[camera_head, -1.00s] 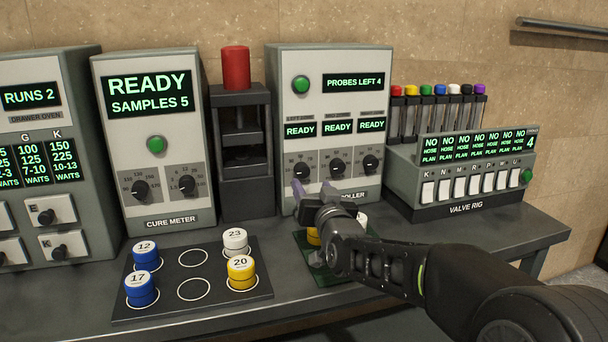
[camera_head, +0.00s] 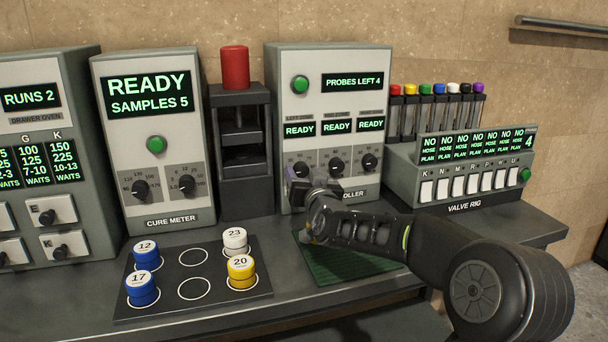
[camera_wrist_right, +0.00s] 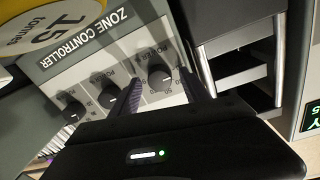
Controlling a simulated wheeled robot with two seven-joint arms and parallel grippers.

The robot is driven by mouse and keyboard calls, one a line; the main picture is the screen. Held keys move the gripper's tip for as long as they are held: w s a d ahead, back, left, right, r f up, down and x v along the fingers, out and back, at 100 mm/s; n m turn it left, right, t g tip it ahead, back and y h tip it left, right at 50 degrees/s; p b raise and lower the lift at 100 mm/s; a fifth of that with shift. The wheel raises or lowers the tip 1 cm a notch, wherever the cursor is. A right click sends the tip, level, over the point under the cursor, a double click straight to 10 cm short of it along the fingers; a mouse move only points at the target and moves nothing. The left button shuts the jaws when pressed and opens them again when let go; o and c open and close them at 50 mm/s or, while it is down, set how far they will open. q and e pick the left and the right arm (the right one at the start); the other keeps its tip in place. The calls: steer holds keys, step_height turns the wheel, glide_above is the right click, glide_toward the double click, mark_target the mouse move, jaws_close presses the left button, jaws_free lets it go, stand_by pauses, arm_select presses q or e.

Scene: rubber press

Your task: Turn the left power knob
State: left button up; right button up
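The zone controller (camera_head: 325,70) is a pale box with a green button, three READY displays and a row of three black knobs. Its left power knob is mostly hidden by my right gripper (camera_head: 308,184) in the head view. In the right wrist view, tilted and upside down, this knob (camera_wrist_right: 160,77) is the rightmost of the row. The fingers of my right gripper (camera_wrist_right: 165,98) stand on both sides of it, with visible gaps, so it looks open. The middle knob (camera_head: 336,166) and right knob (camera_head: 369,162) are clear. My left gripper is not in view.
The cure meter (camera_head: 150,150) and a press with a red top (camera_head: 235,67) stand left of the controller; the valve rig (camera_head: 470,185) stands right. A tray (camera_head: 215,299) holds numbered pots. A green mat (camera_head: 345,265) lies below my arm.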

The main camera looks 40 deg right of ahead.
jaws_close()
stand_by(0.3)
stand_by(0.3)
steer(key=shift+f+m+b, duration=0.1)
steer(key=shift+m+b, duration=0.7)
steer(key=shift+b, duration=0.35)
steer(key=m+b, duration=0.3)
steer(key=shift+m+b, duration=0.9)
steer(key=shift+m, duration=0.3)
steer(key=shift+m+b, duration=0.45)
steer(key=shift+m, duration=0.35)
